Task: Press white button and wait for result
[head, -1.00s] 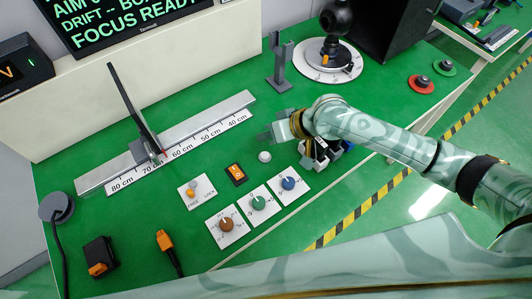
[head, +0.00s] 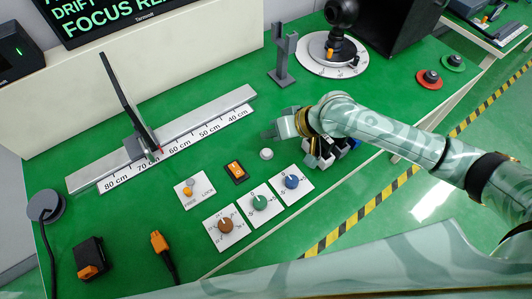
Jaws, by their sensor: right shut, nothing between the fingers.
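A small round white button (head: 266,154) sits on the green table, left of my right gripper. My right gripper (head: 270,135) is shut and empty, its fingertips just above and beside the button in the picture; I cannot tell whether they touch it. The monitor (head: 150,12) at the back left shows green text, partly cut off, with "DRIFT" and "FOCUS" legible. My left gripper is not in view; a pale arm link of mine crosses the bottom.
Brown, green and blue knobs (head: 260,203) stand on white plates in front of the button. An orange switch (head: 236,172) and a free/lock lever plate (head: 190,192) are nearby. A ruler rail (head: 200,121) with an upright dark plate lies behind. A grey post (head: 283,60) stands further back.

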